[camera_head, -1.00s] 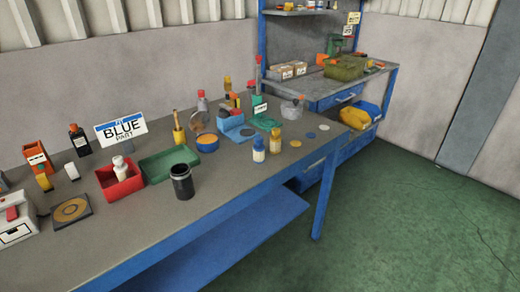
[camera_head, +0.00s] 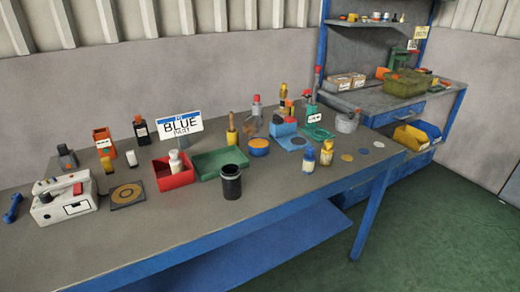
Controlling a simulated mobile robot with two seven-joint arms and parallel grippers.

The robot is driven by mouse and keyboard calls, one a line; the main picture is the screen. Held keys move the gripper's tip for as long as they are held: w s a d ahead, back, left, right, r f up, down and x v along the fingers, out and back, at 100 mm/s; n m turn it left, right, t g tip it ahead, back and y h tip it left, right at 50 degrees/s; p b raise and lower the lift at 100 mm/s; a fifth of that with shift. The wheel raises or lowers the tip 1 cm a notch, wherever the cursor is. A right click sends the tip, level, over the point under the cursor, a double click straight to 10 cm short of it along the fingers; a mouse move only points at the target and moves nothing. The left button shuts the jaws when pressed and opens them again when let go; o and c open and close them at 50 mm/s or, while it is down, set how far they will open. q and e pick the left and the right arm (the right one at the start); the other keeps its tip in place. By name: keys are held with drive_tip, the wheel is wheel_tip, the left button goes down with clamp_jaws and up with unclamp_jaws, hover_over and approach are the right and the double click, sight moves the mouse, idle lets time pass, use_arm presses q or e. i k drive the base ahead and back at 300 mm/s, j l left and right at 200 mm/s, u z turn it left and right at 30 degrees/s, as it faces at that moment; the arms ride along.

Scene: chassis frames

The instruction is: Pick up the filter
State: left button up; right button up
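I cannot tell for sure which item is the filter. A black cylinder (camera_head: 231,184) with an open-looking top stands upright near the front edge of the grey workbench (camera_head: 290,208). A short round blue item with an orange top (camera_head: 259,147) sits farther back, to its right. A flat dark square with a tan ring (camera_head: 127,195) lies to the left. Neither of my grippers is in view.
A red bin (camera_head: 174,178) holding a white bottle and a green tray (camera_head: 219,163) stand beside the black cylinder. A white box device (camera_head: 64,200) is at left. Small bottles (camera_head: 309,159) stand at right. The front strip of the bench is clear.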

sight(309, 158)
drive_tip(key=u, duration=0.3)
drive_tip(key=i+l+u, duration=0.3)
drive_tip(key=l+u, duration=0.3)
drive_tip(key=i+l+u, duration=0.15)
drive_tip(key=l+u, duration=0.15)
drive_tip(key=l, duration=0.25)
drive_tip(key=l+u, duration=0.35)
drive_tip(key=i+l, duration=0.05)
